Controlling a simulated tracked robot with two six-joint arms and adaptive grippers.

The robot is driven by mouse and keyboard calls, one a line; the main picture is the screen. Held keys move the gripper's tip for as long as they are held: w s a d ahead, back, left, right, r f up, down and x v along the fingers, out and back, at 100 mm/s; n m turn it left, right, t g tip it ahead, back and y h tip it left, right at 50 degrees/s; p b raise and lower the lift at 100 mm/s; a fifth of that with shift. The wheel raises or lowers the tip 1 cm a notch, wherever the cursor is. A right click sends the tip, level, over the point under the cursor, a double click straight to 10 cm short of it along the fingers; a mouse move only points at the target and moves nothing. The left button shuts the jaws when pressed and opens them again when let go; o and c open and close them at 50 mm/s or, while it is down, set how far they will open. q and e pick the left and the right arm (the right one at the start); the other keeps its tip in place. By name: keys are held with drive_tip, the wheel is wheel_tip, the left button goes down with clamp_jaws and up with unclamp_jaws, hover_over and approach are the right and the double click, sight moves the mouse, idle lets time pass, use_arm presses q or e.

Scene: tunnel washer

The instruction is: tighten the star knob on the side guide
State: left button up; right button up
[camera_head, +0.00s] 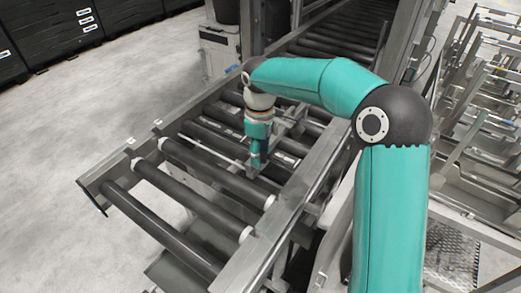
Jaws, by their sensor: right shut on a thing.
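My right gripper (256,163) points down over the roller conveyor, beside a thin metal rail (205,148) that looks like part of the side guide. Its teal body and dark fingers show, but the fingertips are small. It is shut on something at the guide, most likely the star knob. The knob itself cannot be made out; the fingers hide that spot. Grey metal bracket parts (294,119) stand just behind and to the right of the gripper. My left gripper is not in view.
The roller conveyor (186,188) has dark rollers between metal side rails (285,205) and runs away to the upper right. Dark crates (50,35) stand at the upper left. Metal racks (480,110) stand at the right. The grey floor (60,130) at left is clear.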

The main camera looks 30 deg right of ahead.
drive_tip(key=shift+w+d+m, duration=0.1)
drive_tip(key=shift+m, duration=1)
drive_tip(key=shift+r, duration=0.1)
drive_tip(key=o, duration=1.2)
drive_tip(key=shift+c, duration=0.2)
wheel_tip(320, 180, up, 12)
